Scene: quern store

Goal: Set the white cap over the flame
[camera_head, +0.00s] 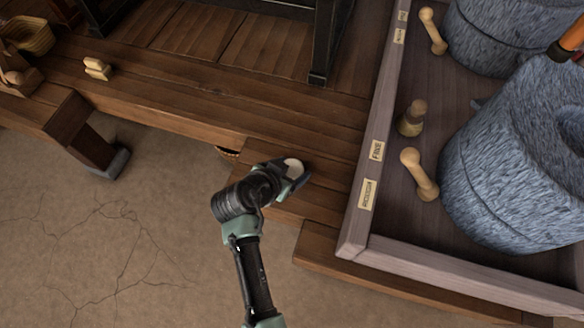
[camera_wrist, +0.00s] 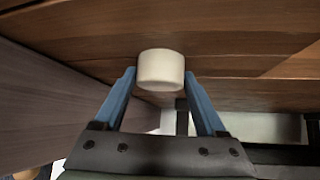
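The white cap (camera_wrist: 161,70) is a short, cream-white cylinder. In the wrist view it sits between the blue fingertips of my gripper (camera_wrist: 160,78), which close against its two sides. In the head view the cap (camera_head: 293,168) shows as a pale round shape at the end of my gripper (camera_head: 291,174), over the wooden bench (camera_head: 315,148). I cannot tell whether the cap's underside touches the wood. No flame can be made out in either view.
A pale-framed tray (camera_head: 375,245) with large grey stone querns (camera_head: 510,165) and several wooden pestles (camera_head: 419,174) stands to the right. A small wooden block (camera_head: 97,68) and a basket (camera_head: 27,36) are at left. Dark posts (camera_head: 328,40) rise behind. The bench's middle is bare.

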